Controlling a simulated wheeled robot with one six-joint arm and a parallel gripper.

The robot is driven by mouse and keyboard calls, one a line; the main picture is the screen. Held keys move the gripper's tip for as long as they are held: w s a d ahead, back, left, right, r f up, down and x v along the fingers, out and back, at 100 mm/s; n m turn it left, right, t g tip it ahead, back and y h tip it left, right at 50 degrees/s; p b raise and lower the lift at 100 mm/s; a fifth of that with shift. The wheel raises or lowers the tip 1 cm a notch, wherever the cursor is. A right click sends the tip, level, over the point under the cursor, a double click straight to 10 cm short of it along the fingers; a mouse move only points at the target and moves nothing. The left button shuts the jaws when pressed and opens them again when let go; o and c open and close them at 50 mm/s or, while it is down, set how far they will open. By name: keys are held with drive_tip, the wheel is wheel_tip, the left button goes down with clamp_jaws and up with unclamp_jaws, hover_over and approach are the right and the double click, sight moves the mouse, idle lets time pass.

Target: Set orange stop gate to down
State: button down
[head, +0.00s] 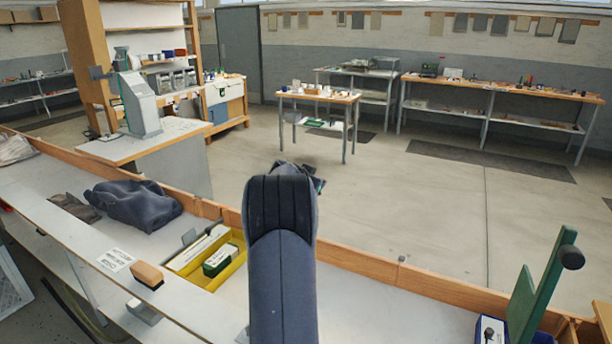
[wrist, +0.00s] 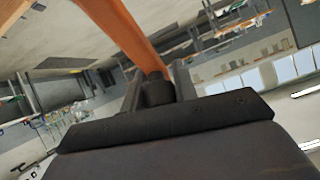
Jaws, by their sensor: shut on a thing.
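In the wrist view an orange bar (wrist: 137,32), which looks like the stop gate, runs from the top edge down to my gripper (wrist: 158,82). A dark rounded piece, seemingly the knob at the bar's end, sits between the two grey fingers, and my gripper is shut on it. The bar's other end is out of the picture, so I cannot tell whether the gate is up or down. In the head view my arm hides most of the gripper, and I cannot make out the orange gate there.
A green lever (head: 541,285) with a black knob stands at the right of the bench. A yellow bin (head: 222,274) with boxes, a dark cloth (head: 134,204) and a wooden block (head: 147,275) lie at the left. Beyond the bench's wooden rail is open floor (head: 420,210).

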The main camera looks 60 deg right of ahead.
drive_tip(key=d+f+y+b, duration=0.1)
drive_tip(key=d+f+b, duration=0.3)
drive_tip(key=f, duration=0.9)
drive_tip(key=d+f+y+b, duration=0.2)
drive_tip(key=d+f+b, duration=0.2)
drive_tip(key=f, duration=1)
drive_tip(key=shift+w+d+b, duration=0.35)
drive_tip(key=shift+d+b, duration=0.05)
drive_tip(key=shift+d, duration=0.1)
drive_tip(key=shift+f, duration=0.15)
drive_tip(key=c, duration=1.5)
unclamp_jaws()
drive_tip(key=o, duration=0.4)
drive_tip(key=shift+r, duration=0.3)
drive_tip(key=shift+c, duration=0.2)
drive_tip(key=w+b+v, duration=0.1)
drive_tip(key=b+v, duration=0.1)
drive_tip(key=v, duration=0.8)
drive_tip(key=shift+s+a+r, duration=0.2)
drive_tip(key=shift+s+r, duration=0.1)
drive_tip(key=shift+s, duration=0.1)
drive_tip(key=shift+d+f, duration=0.1)
